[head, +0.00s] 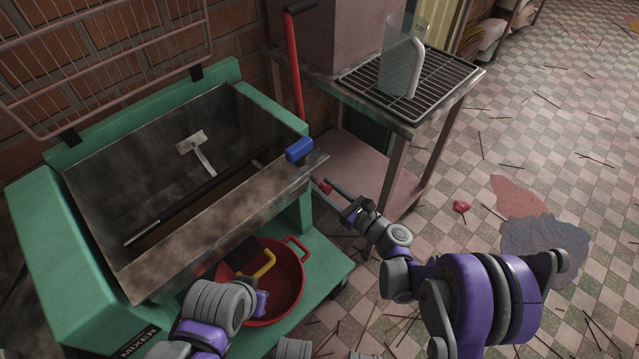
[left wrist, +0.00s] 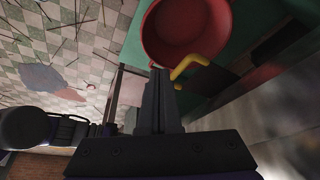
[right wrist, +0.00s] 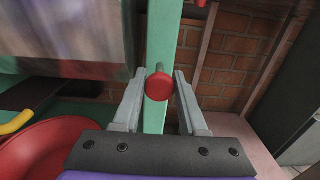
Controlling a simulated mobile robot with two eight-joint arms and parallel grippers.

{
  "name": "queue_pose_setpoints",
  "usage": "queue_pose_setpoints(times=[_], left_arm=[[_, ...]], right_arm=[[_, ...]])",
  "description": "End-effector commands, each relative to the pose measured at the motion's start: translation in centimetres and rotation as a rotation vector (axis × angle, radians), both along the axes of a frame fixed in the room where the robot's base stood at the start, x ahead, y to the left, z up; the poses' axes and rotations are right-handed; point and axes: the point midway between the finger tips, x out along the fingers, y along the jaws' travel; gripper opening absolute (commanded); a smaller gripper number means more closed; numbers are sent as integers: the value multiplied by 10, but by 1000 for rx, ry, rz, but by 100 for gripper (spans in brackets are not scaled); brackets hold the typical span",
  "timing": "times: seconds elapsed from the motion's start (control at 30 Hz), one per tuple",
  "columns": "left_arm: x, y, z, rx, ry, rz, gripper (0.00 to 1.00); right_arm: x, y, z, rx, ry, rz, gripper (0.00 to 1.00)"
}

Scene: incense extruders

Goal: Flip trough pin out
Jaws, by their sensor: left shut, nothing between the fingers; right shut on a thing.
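The trough (head: 205,215) is a stained metal bin in a green mixer frame, seen in the head view. The trough pin shows a round red head (right wrist: 159,86) in the right wrist view, with a metal shaft behind it at the green post. My right gripper (right wrist: 158,92) is shut on the pin, one finger on each side of its red head. In the head view, my right gripper (head: 336,192) reaches the trough's right end. My left gripper (left wrist: 160,75) is shut and empty near a yellow handle (left wrist: 190,66); its fingertips are mostly hidden in the head view.
A red basin (head: 290,285) sits under the trough on the green base. A red lever (head: 294,75) and a blue block (head: 299,150) are at the trough's right end. A metal rack table (head: 440,85) stands behind my right arm. The tiled floor to the right is mostly open.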

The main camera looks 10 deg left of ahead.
Motion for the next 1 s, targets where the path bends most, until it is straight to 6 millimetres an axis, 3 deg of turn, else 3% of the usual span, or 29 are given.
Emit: queue_pose_setpoints(times=[0.27,0.3,0.47,0.77,1.0], left_arm=[[0,0,-1,0,0,0,0],[0,0,-1,0,0,0,0],[0,0,-1,0,0,0,0],[0,0,-1,0,0,0,0],[-1,0,4,0,-1,0,0]], right_arm=[[-4,-6,-1,-2,0,-1,0],[-4,-6,-1,-2,0,-1,43],[-4,-6,0,-1,0,0,70],[-4,-6,0,0,0,0,70],[-21,-32,1,-1,1,-3,70]])
